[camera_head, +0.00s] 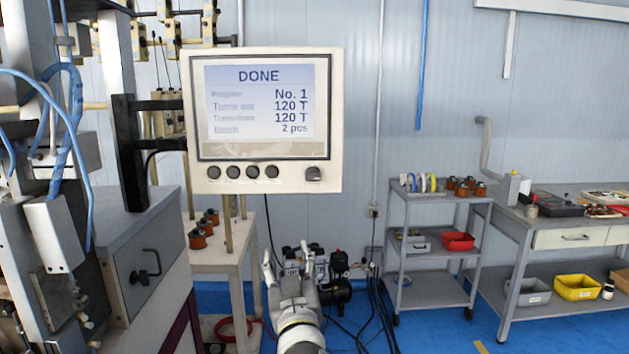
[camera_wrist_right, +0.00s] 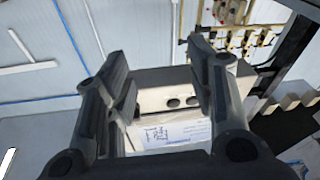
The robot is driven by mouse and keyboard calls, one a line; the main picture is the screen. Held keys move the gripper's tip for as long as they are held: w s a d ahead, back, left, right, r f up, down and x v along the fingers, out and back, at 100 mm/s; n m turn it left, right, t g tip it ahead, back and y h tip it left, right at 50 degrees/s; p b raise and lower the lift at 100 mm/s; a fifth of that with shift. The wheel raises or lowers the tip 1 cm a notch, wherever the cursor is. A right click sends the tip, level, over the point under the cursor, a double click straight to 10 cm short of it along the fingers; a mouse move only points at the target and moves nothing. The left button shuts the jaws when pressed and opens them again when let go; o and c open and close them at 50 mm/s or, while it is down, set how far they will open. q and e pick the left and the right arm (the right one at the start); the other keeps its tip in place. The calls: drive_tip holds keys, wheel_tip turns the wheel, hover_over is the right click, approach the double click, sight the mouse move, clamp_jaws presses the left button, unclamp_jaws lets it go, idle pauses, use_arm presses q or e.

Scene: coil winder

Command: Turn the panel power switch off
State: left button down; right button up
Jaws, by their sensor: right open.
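The control panel (camera_head: 264,180) is a cream box with a lit screen (camera_head: 259,102) reading DONE, No. 1, 120 T and 2 pcs. Under the screen are a row of dark round buttons (camera_head: 242,172) and, at the lower right, the power switch (camera_head: 313,174), small and dark; its position is too small to tell. My right gripper (camera_head: 292,260) is open and empty, below the panel in the head view and apart from it. My left gripper is not in view.
The winder's grey cabinet (camera_head: 150,255) and column stand left of the panel. A small table (camera_head: 236,258) with orange-brown coils is below it. A compressor (camera_head: 335,290) and cables lie behind my right gripper. A grey cart (camera_head: 430,250) and a workbench (camera_head: 545,215) stand at right.

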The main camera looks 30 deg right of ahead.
sight(314, 178)
drive_tip(key=s+d+r+m+h, duration=0.1)
drive_tip(key=s+r+m+h, duration=0.15)
drive_tip(key=r, duration=0.35)
drive_tip(key=s+d+r+m+h, duration=0.1)
drive_tip(key=s+r, duration=0.3)
drive_tip(key=r, duration=0.1)
drive_tip(key=shift+t, duration=0.4)
drive_tip(key=p+x, duration=0.3)
drive_tip(key=x, duration=0.6)
drive_tip(key=shift+w, duration=0.1)
drive_tip(key=shift+w+d+r, duration=0.2)
drive_tip(key=shift+w+d, duration=0.1)
drive_tip(key=shift+w, duration=0.15)
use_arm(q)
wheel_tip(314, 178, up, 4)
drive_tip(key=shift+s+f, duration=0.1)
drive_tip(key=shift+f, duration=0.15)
